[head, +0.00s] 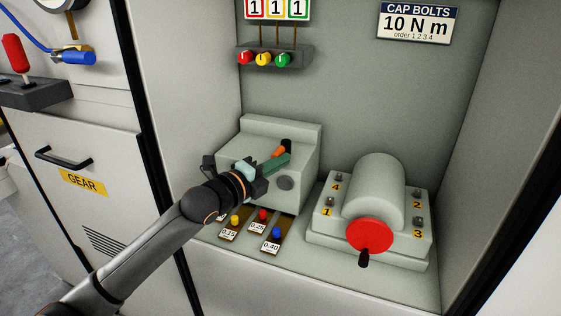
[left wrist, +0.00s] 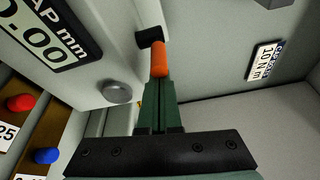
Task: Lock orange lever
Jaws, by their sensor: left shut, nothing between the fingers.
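The orange lever (head: 278,151) sits on a dark pivot on the pale green-grey box at the back of the bay. It also shows in the left wrist view (left wrist: 159,58), where it runs down from its dark pivot to the fingertips. My left gripper (head: 286,157) has its green fingers shut, with nothing between them. In the left wrist view the shut fingertips (left wrist: 158,84) overlap the lever's near end; I cannot tell whether they touch it. My right gripper is not in view.
The box (head: 290,124) has a round grey knob (head: 285,183). Gauge strips with coloured knobs (head: 263,214) lie in front of it. A domed unit with a red handwheel (head: 369,235) stands to the right.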

